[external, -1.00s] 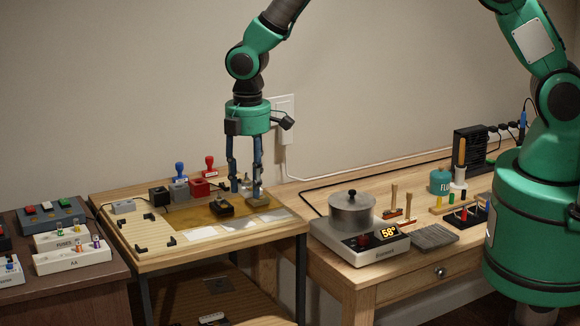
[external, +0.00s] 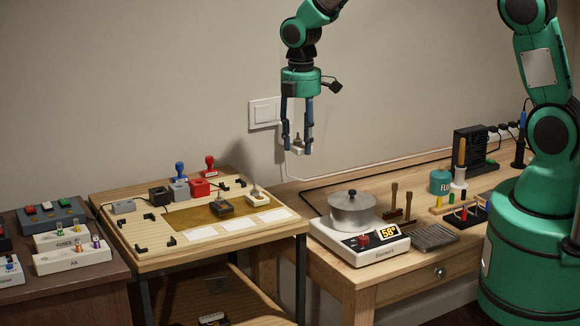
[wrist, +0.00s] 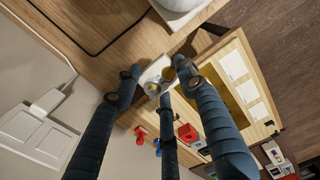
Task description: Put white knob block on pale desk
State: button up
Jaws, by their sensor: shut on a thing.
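The white knob block (external: 298,149) is between the fingers of my gripper (external: 297,147), up in the air in front of the wall. In the wrist view, my gripper (wrist: 157,84) is shut on this white block (wrist: 152,75), with its round knob partly hidden by the fingers. The pale desk (external: 318,197), light wood with a drawer, stands at the right; the block is above its far left part. The desk top also shows in the wrist view (wrist: 133,37).
A hot plate (external: 366,251) carries a lidded pot (external: 352,210) on the desk. A black cable (external: 325,184) runs along its back left. The lower-left work stand (external: 170,262) holds another knobbed block (external: 255,194), stamps and a dark mat block. The dark desk (external: 85,285) is far left.

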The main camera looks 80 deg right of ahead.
jog(key=s+d+b, duration=0.3)
jog(key=s+d, duration=0.3)
jog(key=d, duration=0.4)
jog(key=f, duration=1.6)
jog(key=shift+w+a+f, duration=0.1)
jog(key=shift+a+f, duration=0.05)
jog(key=shift+a, duration=0.05)
jog(key=b, duration=0.3)
send_over(286, 199)
jog(key=shift+w+d+f, duration=0.1)
jog(key=shift+f, duration=0.65)
jog(key=shift+f, duration=0.1)
jog(key=shift+f, duration=1.65)
jog(key=shift+f+b, duration=0.15)
jog(key=shift+b, duration=0.15)
